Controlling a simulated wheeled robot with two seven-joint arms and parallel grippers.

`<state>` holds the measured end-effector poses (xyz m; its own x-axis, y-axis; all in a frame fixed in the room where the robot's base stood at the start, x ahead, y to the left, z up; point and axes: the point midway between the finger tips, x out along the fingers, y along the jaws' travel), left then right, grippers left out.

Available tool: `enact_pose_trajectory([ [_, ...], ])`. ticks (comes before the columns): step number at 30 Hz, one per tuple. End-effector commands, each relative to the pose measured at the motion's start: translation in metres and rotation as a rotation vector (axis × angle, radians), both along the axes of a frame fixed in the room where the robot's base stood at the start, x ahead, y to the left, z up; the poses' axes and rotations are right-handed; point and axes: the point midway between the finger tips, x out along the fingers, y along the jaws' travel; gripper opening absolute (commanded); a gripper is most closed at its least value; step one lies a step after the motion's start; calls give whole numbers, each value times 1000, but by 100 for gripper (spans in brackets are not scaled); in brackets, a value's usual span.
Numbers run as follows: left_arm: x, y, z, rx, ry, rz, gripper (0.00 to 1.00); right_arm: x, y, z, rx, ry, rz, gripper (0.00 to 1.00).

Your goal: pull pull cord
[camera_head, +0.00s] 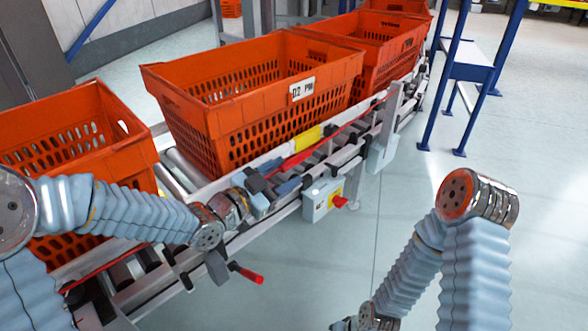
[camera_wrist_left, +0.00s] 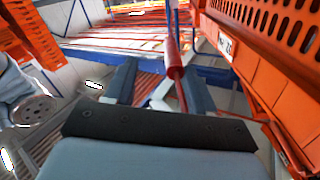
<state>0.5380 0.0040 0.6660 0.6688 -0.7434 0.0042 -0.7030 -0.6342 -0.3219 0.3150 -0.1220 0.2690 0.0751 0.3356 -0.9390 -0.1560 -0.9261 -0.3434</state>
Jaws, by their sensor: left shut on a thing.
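The red pull cord (camera_head: 303,157) runs along the near side of the conveyor, with a thicker red part beside my left gripper. My left gripper (camera_head: 277,182) is at the conveyor's side rail, shut on the cord. In the left wrist view the cord (camera_wrist_left: 173,52) passes between the two fingers of my left gripper (camera_wrist_left: 160,88). The exact contact is partly hidden behind the dark gripper body. My right arm hangs at the lower right of the head view, and its gripper is out of the frame.
Several orange totes, one of them labelled (camera_head: 240,125), stand in a row on the conveyor. A grey box with a red knob (camera_head: 322,198) is mounted just right of my left gripper. A red-handled lever (camera_head: 246,273) sticks out below.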

Motion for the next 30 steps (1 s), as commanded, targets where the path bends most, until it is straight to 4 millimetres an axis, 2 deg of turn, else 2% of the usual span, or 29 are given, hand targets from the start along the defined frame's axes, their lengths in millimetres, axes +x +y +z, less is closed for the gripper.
enact_pose_trajectory([
  [1, -11, 10, -3, 6, 4, -1, 46, 0, 0, -2, 0, -1, 0, 43],
  [6, -38, 41, -3, 5, 6, 1, 46, 0, -1, -3, -1, 0, -1, 43],
  [12, -58, 64, -3, 4, 6, 1, 46, 0, -1, -3, -1, -1, -2, 43],
  [17, -63, 70, -3, 4, 8, 1, 46, 0, -1, -3, -1, -1, -2, 43],
  [30, -63, 70, -3, 3, 7, 1, 46, 0, -1, -3, -1, 0, -1, 43],
])
